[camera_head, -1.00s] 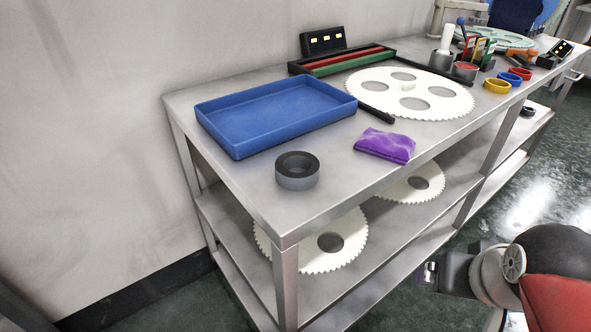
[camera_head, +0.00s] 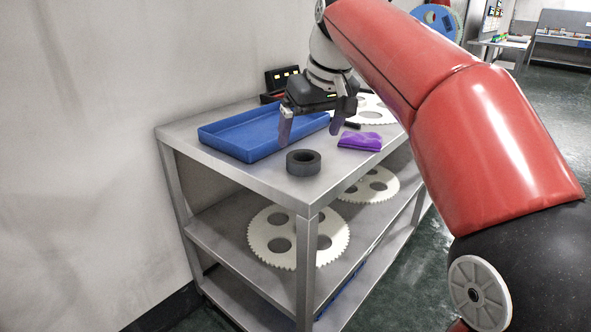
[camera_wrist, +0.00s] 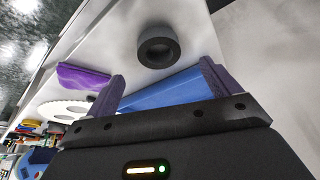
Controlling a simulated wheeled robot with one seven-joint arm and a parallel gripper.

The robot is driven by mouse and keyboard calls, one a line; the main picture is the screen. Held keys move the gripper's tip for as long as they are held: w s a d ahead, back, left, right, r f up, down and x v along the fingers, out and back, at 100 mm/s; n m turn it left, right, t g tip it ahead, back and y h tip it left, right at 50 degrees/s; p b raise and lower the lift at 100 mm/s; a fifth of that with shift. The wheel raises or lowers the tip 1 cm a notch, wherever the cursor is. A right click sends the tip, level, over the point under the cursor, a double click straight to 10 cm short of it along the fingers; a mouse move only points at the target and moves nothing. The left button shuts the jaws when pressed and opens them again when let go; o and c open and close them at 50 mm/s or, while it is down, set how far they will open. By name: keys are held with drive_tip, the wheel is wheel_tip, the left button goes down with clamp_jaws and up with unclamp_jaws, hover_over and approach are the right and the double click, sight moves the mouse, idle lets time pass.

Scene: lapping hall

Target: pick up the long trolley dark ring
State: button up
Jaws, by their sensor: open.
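My gripper (camera_head: 311,126) is open and empty above the trolley top, just behind and above the ring in the head view. In the wrist view its two fingers (camera_wrist: 162,82) stand wide apart, and the ring lies beyond their tips.
A blue tray (camera_head: 225,150) lies behind the ring and partly under my gripper. A purple pouch (camera_head: 360,141) lies to the ring's right. A white toothed disc (camera_head: 372,113) lies farther back, with others on the lower shelf. Bare metal surrounds the ring's front and left.

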sight(305, 154)
drive_tip(key=b+x, duration=0.1)
drive_tip(key=x, duration=0.6)
drive_tip(key=shift+s+d, duration=0.1)
drive_tip(key=c, duration=1.2)
